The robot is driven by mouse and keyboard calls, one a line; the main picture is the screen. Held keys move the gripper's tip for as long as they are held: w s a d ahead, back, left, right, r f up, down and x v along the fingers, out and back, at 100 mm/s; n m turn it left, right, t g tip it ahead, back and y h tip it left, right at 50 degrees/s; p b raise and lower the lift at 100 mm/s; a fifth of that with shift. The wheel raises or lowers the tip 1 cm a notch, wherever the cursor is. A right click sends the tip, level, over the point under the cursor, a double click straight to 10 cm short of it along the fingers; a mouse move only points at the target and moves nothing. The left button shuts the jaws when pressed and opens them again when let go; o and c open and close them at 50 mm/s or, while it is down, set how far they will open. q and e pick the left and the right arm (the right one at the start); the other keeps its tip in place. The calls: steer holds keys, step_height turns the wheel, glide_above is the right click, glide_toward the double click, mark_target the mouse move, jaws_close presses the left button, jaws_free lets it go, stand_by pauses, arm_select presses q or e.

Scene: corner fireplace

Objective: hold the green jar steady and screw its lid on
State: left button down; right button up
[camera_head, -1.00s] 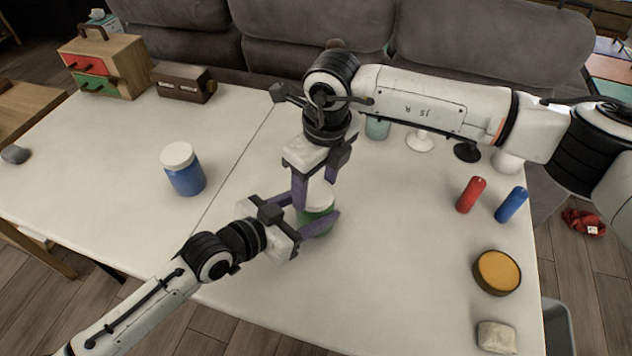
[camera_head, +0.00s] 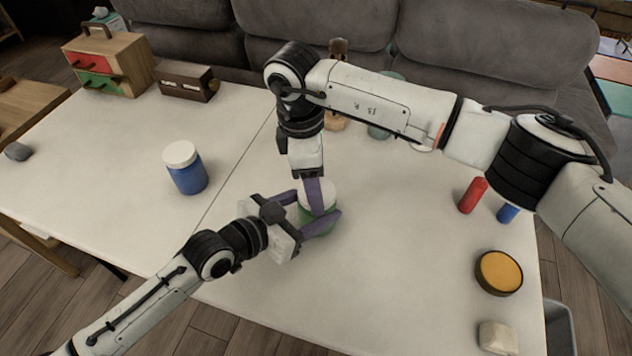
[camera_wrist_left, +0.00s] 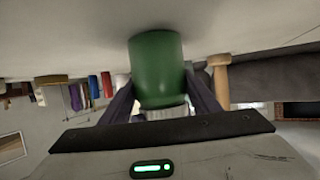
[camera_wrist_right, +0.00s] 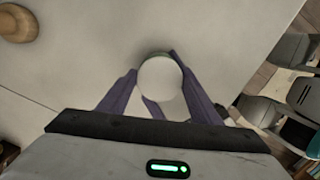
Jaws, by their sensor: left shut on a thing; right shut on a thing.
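The green jar (camera_head: 306,222) stands upright on the white table, its white lid (camera_head: 326,193) on top. My left gripper (camera_head: 318,210) is shut on the jar's body from the front left. The left wrist view shows the green jar (camera_wrist_left: 157,70) between its purple fingers. My right gripper (camera_head: 315,197) comes from above and is shut on the lid. In the right wrist view the round white lid (camera_wrist_right: 160,82) sits between the right fingers, with a thin green edge of the jar behind it. Whether the lid sits fully down cannot be told.
A blue jar with white lid (camera_head: 185,168) stands to the left. Red (camera_head: 473,195) and blue (camera_head: 508,212) cylinders, an orange-topped round tin (camera_head: 499,272) and a pale block (camera_head: 497,337) are at right. The table front is clear.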

arm_select(q)
steer(key=shift+f, duration=0.1)
arm_select(e)
steer(key=shift+m, duration=1.2)
steer(key=o, duration=1.1)
steer(key=shift+c, duration=0.2)
step_height(320, 180, up, 12)
steer(key=a, duration=0.1)
steer(key=shift+a, duration=0.2)
steer(key=shift+w, duration=0.1)
arm_select(q)
steer(key=c, duration=0.6)
jaws_free()
steer(key=shift+o, duration=0.2)
